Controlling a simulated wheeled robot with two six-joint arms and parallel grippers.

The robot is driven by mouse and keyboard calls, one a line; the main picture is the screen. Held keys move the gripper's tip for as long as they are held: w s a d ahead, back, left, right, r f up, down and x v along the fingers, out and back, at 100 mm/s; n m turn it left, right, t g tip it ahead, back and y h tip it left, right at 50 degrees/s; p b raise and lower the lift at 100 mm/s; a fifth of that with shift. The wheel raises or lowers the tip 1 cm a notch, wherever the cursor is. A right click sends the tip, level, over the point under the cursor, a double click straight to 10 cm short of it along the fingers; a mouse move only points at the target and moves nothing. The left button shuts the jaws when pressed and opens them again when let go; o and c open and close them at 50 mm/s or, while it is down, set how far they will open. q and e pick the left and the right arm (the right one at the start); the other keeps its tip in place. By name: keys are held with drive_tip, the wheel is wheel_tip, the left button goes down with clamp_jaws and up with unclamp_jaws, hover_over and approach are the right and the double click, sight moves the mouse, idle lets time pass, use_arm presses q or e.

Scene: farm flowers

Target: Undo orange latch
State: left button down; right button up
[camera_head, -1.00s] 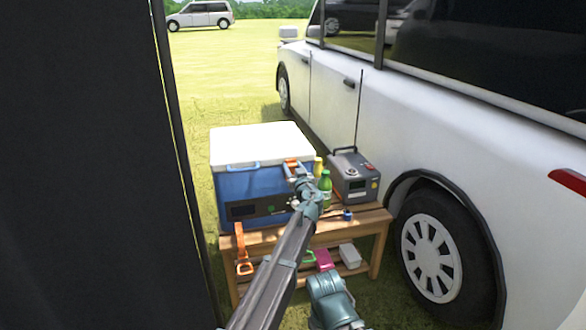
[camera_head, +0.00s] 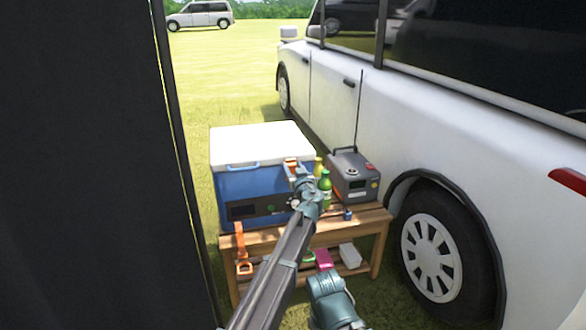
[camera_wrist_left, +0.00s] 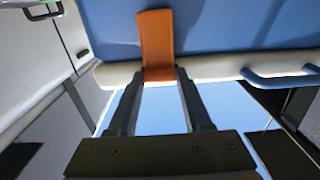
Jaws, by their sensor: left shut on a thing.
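A blue cooler (camera_head: 235,185) with a white lid (camera_head: 258,142) stands on a wooden bench. The orange latch (camera_head: 291,162) is at the right part of its front, by the lid edge. In the left wrist view the orange latch (camera_wrist_left: 156,40) lies as a strip across the blue wall and the pale lid rim. My left gripper (camera_head: 296,172) is at the latch, its tips on either side of the strip's end, as the left wrist view (camera_wrist_left: 158,76) shows. It is shut on the latch. My left wrist hides part of the cooler front.
A green bottle (camera_head: 325,188) and a grey box with an antenna (camera_head: 355,178) stand just right of my gripper. An orange strap (camera_head: 243,248) hangs at the bench's left front. A white van (camera_head: 440,150) stands close on the right; a dark panel (camera_head: 85,170) fills the left.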

sight(292, 166)
use_arm(q)
drive_tip(key=s+f+t+b, duration=0.1)
drive_tip(key=b, duration=0.3)
drive_tip(key=f+t+y+b, duration=0.1)
drive_tip(key=t+b, duration=0.1)
drive_tip(key=b, duration=0.3)
drive_tip(key=s+d+f+t+b, duration=0.1)
drive_tip(key=t+b, duration=0.1)
drive_tip(key=b, duration=0.2)
drive_tip(key=shift+s+f+y+b, duration=0.2)
drive_tip(key=shift+s+y+b, duration=0.15)
drive_tip(key=shift+y+b, duration=0.05)
drive_tip(key=shift+s+t+b, duration=0.25)
drive_tip(key=shift+t+b, duration=0.55)
drive_tip(key=shift+b, duration=0.25)
drive_tip(key=shift+c, duration=1.6)
unclamp_jaws()
drive_tip(key=shift+r, duration=0.1)
